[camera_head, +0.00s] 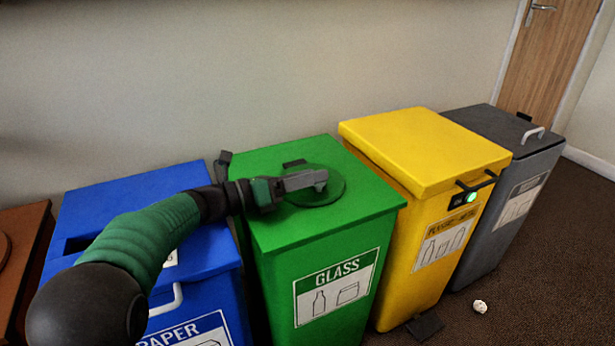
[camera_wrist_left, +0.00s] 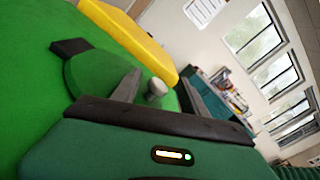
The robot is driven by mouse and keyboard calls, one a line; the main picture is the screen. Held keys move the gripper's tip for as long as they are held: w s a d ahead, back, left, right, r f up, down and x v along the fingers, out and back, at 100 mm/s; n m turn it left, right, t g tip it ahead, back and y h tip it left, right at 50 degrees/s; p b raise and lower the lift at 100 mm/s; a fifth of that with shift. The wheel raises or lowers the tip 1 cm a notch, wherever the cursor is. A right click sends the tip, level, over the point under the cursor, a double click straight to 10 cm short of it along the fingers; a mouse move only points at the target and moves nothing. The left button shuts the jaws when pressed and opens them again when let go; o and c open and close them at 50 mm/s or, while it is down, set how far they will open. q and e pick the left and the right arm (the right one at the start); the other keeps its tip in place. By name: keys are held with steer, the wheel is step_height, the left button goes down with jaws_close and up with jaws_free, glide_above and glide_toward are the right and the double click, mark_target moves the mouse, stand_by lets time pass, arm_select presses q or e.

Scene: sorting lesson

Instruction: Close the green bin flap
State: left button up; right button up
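The green bin (camera_head: 335,264), labelled GLASS, stands between the blue and yellow bins. Its round dark green flap (camera_head: 334,194) lies flat or nearly flat on the lid, with a dark hinge block at its back edge; it also shows in the left wrist view (camera_wrist_left: 88,74). My left gripper (camera_head: 318,180) is over the flap, low above it. My right gripper is not in view.
The blue PAPER bin (camera_head: 128,194) is under my left arm. The yellow bin (camera_head: 420,150), with a green light on its front, and the grey bin (camera_head: 502,132) stand to the right. A crumpled white object (camera_head: 480,306) lies on the carpet. A wall runs behind.

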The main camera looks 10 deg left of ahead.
arm_select(q)
steer(key=shift+r, duration=0.2)
steer(key=r+p, duration=0.4)
steer(key=shift+s+r, duration=0.2)
steer(key=s+d+p, duration=0.2)
steer(key=s+p, duration=0.2)
steer(key=s, duration=1.1)
steer(key=shift+s+r, duration=0.15)
steer(key=shift+s, duration=0.15)
steer(key=shift+d, duration=0.1)
